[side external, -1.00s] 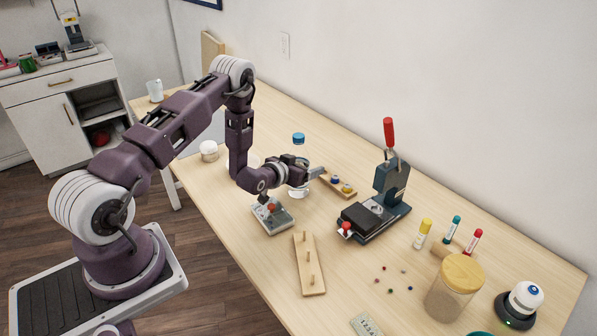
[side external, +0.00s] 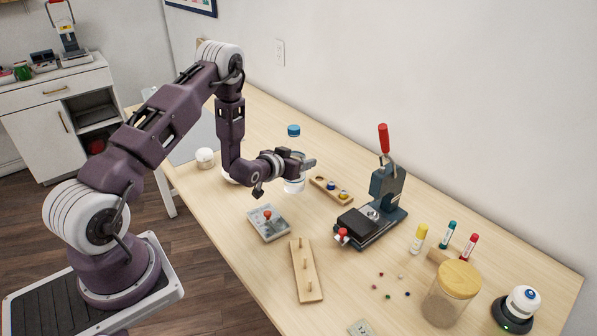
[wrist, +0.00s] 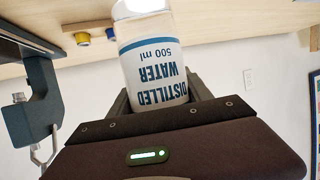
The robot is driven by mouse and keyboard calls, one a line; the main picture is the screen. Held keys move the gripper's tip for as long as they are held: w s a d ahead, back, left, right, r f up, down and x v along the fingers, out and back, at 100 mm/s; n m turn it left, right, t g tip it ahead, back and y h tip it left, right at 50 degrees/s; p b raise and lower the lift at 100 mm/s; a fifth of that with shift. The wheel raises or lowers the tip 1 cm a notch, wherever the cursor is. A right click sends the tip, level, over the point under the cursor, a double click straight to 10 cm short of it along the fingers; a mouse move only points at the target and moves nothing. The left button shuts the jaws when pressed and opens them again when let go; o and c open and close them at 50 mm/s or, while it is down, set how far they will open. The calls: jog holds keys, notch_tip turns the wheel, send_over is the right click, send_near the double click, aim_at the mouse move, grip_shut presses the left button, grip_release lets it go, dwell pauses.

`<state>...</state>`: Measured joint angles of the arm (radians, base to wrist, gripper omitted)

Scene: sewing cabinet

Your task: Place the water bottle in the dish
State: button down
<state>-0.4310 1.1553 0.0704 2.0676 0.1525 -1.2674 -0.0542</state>
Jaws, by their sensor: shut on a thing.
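The water bottle (side external: 295,184) is clear with a blue cap and stands upright in my gripper (side external: 306,163). In the wrist view its white label (wrist: 155,75) reads "distilled water 500 ml", upside down in the picture. My gripper is shut around the bottle's body, and the bottle appears held a little above the table.
A joystick box (side external: 268,224) and a pegged wooden board (side external: 306,272) lie in front. A wooden strip with coloured knobs (side external: 331,189) is just right of the bottle. A lever press (side external: 376,205) stands further right. A small white jar (side external: 205,157) stands at the left.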

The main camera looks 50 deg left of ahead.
aim_at(299, 147)
notch_tip(299, 147, up, 4)
jog(key=shift+r, duration=0.1)
jog(key=s+a+h, duration=0.1)
jog(key=s+a, duration=0.3)
jog(key=a, duration=0.6)
jog(key=s+a, duration=0.4)
jog(key=a, duration=0.6)
jog(key=shift+m, duration=0.4)
notch_tip(299, 147, down, 8)
jog(key=shift+d+r, duration=0.1)
jog(key=shift+r, duration=0.05)
jog(key=shift+f, duration=0.2)
jog(key=shift+c, duration=2.3)
grip_release()
